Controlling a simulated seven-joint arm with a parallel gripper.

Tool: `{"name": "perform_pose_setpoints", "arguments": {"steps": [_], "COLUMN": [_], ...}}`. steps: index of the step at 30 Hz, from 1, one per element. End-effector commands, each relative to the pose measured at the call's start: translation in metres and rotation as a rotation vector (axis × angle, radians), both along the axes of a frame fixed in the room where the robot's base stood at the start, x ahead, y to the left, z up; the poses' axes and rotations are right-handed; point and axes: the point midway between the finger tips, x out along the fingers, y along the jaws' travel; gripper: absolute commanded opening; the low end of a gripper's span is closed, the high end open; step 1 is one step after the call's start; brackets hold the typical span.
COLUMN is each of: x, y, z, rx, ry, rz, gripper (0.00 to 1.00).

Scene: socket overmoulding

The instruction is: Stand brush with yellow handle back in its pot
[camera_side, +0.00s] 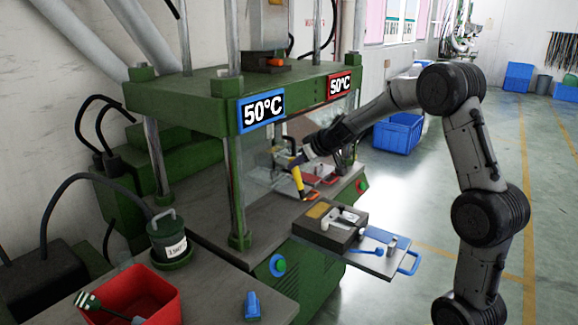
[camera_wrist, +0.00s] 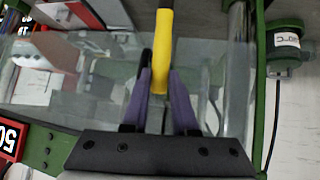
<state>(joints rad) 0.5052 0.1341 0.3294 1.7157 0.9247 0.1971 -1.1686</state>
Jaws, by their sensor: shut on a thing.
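The brush's yellow handle (camera_side: 298,181) shows below my gripper (camera_side: 294,161) in the side view, tilted slightly, over the press's work area. My gripper is shut on the handle. The bristles cannot be made out. A dark green pot (camera_side: 166,232) with a white label stands on a green base at the front left, well apart from the brush. It also shows in the wrist view (camera_wrist: 285,42), at the upper right.
The green press (camera_side: 225,95) has metal columns around the work area. A red bin (camera_side: 135,295) holding a green-headed tool stands at the front left, with a small blue object (camera_side: 252,306) nearby. A side tray (camera_side: 372,262) carries a block and small parts.

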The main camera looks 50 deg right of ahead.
Motion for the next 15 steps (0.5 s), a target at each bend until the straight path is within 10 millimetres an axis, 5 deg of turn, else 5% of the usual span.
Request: {"name": "perform_pose_setpoints", "arguments": {"steps": [6,15], "x": [0.014,0.012], "y": [0.079,0.15], "z": [-0.013,-0.031], "rx": [0.0,0.001], "ry": [-0.025,-0.052], "rz": [0.076,0.116], "gripper": [0.0,0.0]}}
